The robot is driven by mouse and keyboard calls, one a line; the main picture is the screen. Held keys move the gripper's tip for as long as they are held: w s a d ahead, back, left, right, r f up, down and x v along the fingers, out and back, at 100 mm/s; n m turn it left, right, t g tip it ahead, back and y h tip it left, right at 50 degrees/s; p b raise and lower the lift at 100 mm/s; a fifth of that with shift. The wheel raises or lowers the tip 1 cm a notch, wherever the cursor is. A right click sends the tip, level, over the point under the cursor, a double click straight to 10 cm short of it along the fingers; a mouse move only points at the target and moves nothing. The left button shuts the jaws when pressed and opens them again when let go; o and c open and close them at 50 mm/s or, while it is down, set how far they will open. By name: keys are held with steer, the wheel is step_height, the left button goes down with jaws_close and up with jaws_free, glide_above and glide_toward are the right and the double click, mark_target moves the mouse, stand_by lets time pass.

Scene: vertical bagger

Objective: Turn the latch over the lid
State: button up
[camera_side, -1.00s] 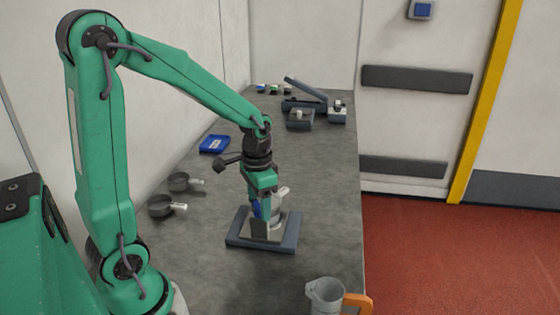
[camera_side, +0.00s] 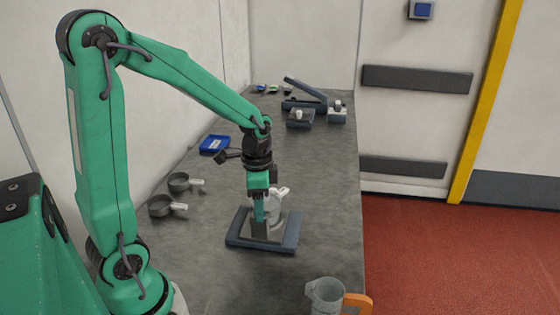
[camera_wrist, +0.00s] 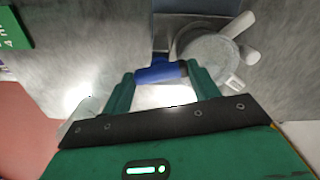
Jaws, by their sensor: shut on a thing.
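The blue latch (camera_wrist: 160,71) shows in the wrist view between my two fingers, close beside the round grey lid (camera_wrist: 208,60) with its pale lobes. My gripper (camera_wrist: 159,74) is shut on the latch. In the side view my gripper (camera_side: 260,216) points down at the dark grey base (camera_side: 236,242) with its bright metal plate. The lid (camera_side: 280,196) shows just behind and right of my fingers there, and the latch is hidden by them. I cannot tell whether the latch overlaps the lid.
Two dark cups with pale handles (camera_side: 160,207) (camera_side: 180,182) and a blue tray (camera_side: 214,144) stand left. A clear jug (camera_side: 326,295) with an orange handle is near the front right. Grey devices (camera_side: 300,118) stand farther back. The bench right of the base is clear.

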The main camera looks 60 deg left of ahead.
steer(key=shift+m, duration=1.3)
steer(key=o, duration=1.1)
steer(key=shift+r, duration=2.55)
steer(key=shift+r, duration=3.9)
